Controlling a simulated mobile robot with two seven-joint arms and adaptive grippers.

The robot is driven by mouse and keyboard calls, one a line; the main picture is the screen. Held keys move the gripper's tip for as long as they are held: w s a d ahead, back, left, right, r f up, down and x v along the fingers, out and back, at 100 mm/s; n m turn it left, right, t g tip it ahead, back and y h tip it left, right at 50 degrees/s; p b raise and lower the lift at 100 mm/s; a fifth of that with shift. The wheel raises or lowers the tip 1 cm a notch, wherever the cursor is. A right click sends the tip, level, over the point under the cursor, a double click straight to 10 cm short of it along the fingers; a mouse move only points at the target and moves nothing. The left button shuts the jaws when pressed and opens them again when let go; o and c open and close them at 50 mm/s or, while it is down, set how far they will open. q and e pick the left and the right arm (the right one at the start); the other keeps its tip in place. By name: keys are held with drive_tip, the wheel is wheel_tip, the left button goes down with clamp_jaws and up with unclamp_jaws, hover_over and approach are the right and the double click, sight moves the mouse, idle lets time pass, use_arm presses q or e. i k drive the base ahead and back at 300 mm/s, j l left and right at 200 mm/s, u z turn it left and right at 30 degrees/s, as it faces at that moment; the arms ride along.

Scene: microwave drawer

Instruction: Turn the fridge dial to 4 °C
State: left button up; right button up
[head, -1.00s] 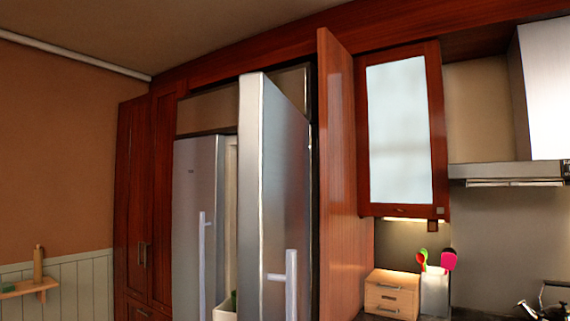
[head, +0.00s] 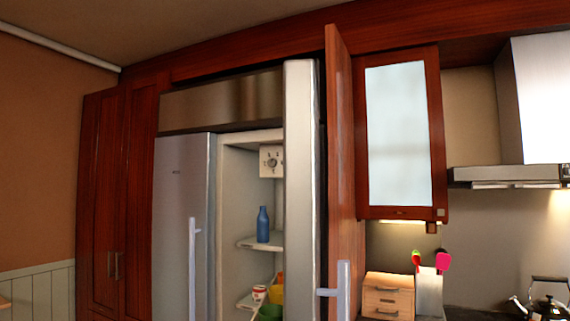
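The fridge dial (head: 271,162) is a small round knob on a pale panel with dark marks, high on the inside wall of the fridge (head: 231,190). The marks are too small to read. The right fridge door (head: 299,190) stands wide open, nearly edge-on, with its handle (head: 343,290) at the lower right. The left fridge door (head: 182,230) is shut. Neither of my grippers is in view.
A blue bottle (head: 263,225) stands on a fridge shelf below the dial, with several items lower down. A tall wooden panel (head: 344,170) stands right of the open door. A wooden drawer box (head: 389,296), a utensil holder (head: 429,292) and a kettle (head: 546,306) are at right.

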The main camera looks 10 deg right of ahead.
sight(272, 162)
drive_tip(key=i+j+z, duration=0.15)
drive_tip(key=j+z, duration=0.15)
drive_tip(key=j, duration=0.3)
drive_tip(key=j+z, duration=0.25)
drive_tip(key=j, duration=0.4)
drive_tip(key=i+j+z, duration=0.1)
drive_tip(key=z, duration=0.8)
drive_tip(key=j+z, duration=0.75)
drive_tip(key=j, duration=0.15)
drive_tip(key=k+j+z, duration=0.1)
drive_tip(key=j+z, duration=0.3)
drive_tip(key=j, duration=0.55)
drive_tip(key=k+j, duration=0.1)
drive_tip(key=j, duration=0.4)
drive_tip(key=j+z, duration=0.1)
drive_tip(key=j, duration=0.35)
drive_tip(key=k, duration=0.05)
